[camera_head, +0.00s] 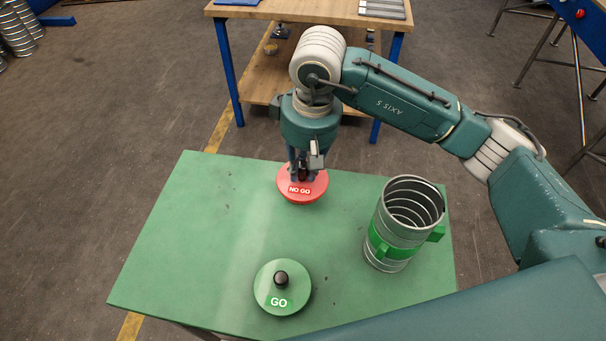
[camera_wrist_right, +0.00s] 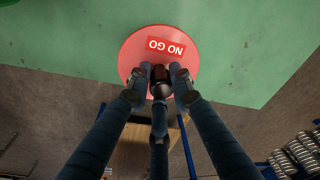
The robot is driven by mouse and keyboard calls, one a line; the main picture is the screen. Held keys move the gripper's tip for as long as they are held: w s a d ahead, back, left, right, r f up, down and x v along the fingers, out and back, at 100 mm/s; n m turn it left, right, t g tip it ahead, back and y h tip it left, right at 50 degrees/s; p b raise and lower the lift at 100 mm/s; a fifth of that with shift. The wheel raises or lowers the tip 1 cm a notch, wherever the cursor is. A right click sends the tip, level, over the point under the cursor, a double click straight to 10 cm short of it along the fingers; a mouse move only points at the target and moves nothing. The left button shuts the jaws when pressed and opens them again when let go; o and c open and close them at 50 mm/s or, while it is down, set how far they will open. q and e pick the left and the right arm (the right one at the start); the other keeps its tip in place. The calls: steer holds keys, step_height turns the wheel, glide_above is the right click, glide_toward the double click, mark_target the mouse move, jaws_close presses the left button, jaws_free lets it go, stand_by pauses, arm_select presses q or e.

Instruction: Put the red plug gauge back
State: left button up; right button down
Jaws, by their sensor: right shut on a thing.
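The red plug gauge (camera_head: 302,190), a disc labelled "NO GO" with a dark knob, is at the far side of the green table (camera_head: 190,240). My right gripper (camera_head: 304,176) comes down from above and is shut on its knob. In the right wrist view the red disc (camera_wrist_right: 140,48) lies under the fingers (camera_wrist_right: 162,82), which close around the dark knob. I cannot tell whether the disc touches the table. My left gripper is not in view.
A green "GO" gauge (camera_head: 282,290) with a black knob sits at the table's front. A spiral duct piece (camera_head: 404,215) with a green band stands upright at the right. The table's left part is clear. A wooden workbench (camera_head: 258,50) stands behind.

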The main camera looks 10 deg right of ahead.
mark_target(303, 181)
step_height(303, 181, down, 4)
steer(key=shift+r+p, duration=0.1)
steer(key=shift+p, duration=0.45)
steer(key=shift+f, duration=0.35)
steer(key=shift+f, duration=0.1)
steer(key=c, duration=1.5)
jaws_free()
steer(key=shift+c, duration=0.2)
